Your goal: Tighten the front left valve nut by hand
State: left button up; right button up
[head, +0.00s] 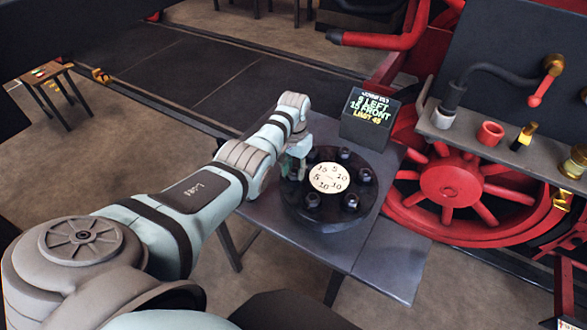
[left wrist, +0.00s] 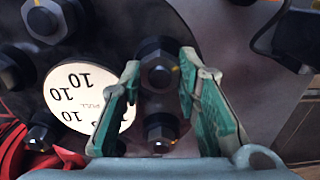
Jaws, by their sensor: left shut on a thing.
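A round black valve cover (head: 326,222) lies on a small grey table, with a cream number dial (head: 329,178) in its middle and several dark hex nuts around the rim. My left gripper (head: 297,160) reaches down on the cover's left side and partly hides the nuts there. In the left wrist view its green-padded fingers (left wrist: 160,66) stand on either side of one dark nut (left wrist: 157,74), shut on it. Another nut (left wrist: 160,130) sits below it, nearer the palm. The dial (left wrist: 76,98) is left of the fingers. My right gripper is not seen.
A black display box (head: 370,117) with lines reading LEFT and FRONT stands behind the cover. A red spoked wheel (head: 455,184) and a grey shelf (head: 500,148) with fittings are to the right. The table's front right corner (head: 390,275) is bare. A small stool (head: 50,75) stands far left.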

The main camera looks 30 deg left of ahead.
aim_at(294, 170)
pick_arm(q)
jog(key=shift+w, duration=0.1)
jog(key=o, duration=1.2)
jog(key=shift+c, duration=0.2)
notch_tip(294, 170, up, 12)
jog(key=shift+f, duration=0.1)
